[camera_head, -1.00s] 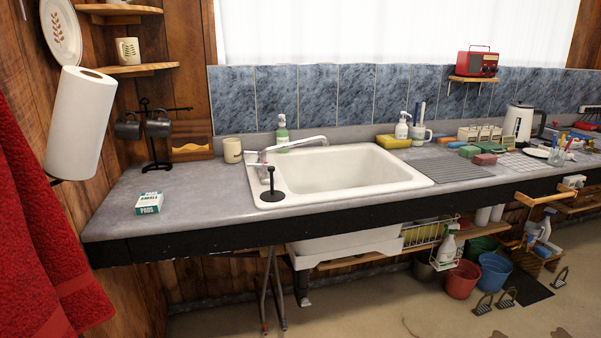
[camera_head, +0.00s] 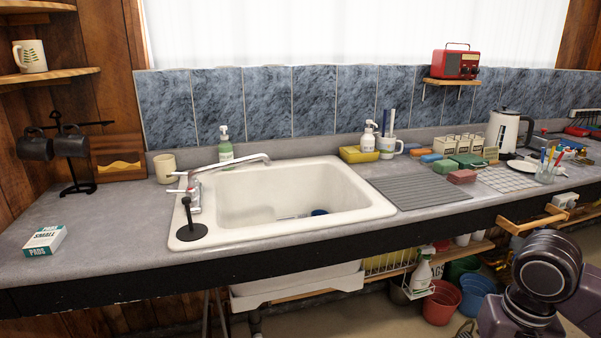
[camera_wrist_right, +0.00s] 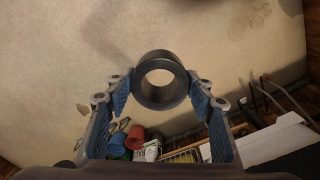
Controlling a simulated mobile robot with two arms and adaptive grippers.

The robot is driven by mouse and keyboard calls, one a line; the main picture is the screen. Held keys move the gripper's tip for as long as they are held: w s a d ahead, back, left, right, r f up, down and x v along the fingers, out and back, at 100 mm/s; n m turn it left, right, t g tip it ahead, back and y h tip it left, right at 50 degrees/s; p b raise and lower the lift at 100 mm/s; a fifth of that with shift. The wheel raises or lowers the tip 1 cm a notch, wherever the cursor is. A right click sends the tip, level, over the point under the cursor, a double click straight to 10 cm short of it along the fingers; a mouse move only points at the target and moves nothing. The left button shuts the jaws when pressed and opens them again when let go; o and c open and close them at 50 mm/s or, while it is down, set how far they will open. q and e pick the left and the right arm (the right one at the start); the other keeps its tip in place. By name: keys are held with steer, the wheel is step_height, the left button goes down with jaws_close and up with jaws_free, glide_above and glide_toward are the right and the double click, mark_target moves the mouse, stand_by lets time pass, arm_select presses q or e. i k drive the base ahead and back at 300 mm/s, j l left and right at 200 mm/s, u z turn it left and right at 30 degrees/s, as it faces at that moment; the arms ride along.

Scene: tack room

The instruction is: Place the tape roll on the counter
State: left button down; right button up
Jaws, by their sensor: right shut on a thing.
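The tape roll (camera_wrist_right: 160,99) is a dark grey ring in the right wrist view. My right gripper (camera_wrist_right: 159,92) is shut on it, with a blue-padded finger at each side, and pale floor shows through its hole. The grey counter (camera_head: 110,225) runs across the head view, with bare room at its left end. In the head view part of my right arm shows at lower right, but I cannot make out the tape roll there. My left gripper is in neither view.
A white sink (camera_head: 345,213) is set into the counter. A small pads box (camera_head: 44,241), a mug rack (camera_head: 76,189) and a cream mug (camera_head: 165,168) stand left of it. A ridged drying mat (camera_head: 415,191), sponges and a kettle (camera_head: 503,130) stand right. Buckets are below.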

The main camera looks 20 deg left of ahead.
mark_target(104, 233)
steer(key=i+l+u, duration=0.15)
steer(key=u, duration=0.25)
steer(key=i+l+u, duration=0.15)
steer(key=u, duration=0.3)
steer(key=i+l+u, duration=0.1)
steer(key=l+u, duration=0.15)
steer(key=u, duration=0.15)
steer(key=i+l+u, duration=0.1)
steer(key=l+u, duration=0.15)
steer(key=u, duration=0.2)
